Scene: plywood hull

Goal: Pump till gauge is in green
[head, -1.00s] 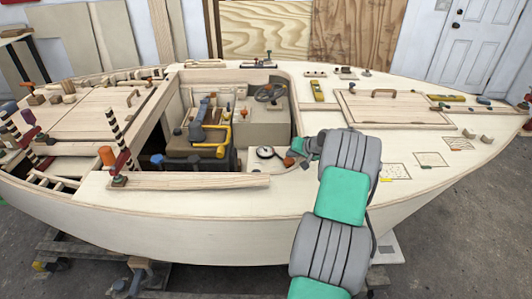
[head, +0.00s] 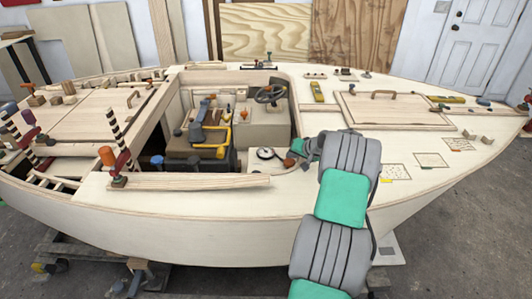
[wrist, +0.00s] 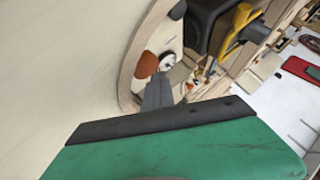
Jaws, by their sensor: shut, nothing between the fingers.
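A small round dial with a white face and dark rim, apparently the gauge (head: 265,153), sits on the pale deck beside the cockpit opening. It also shows in the wrist view (wrist: 167,60). Its needle and any green band are too small to read. A reddish-brown rounded piece (wrist: 146,65) lies close to the dial; I cannot tell if it is the pump. My gripper (wrist: 158,82) is shut and empty, its dark fingers reaching toward this piece and the dial. I cannot tell whether they touch the piece. In the head view my arm partly hides the gripper.
The cockpit opening holds a dark engine-like block (head: 196,150) with a yellow handle (head: 222,142) and a dark steering wheel (head: 270,94). Striped posts and clamps stand at the left. A raised hatch (head: 395,110) lies right of my arm. The near deck is mostly clear.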

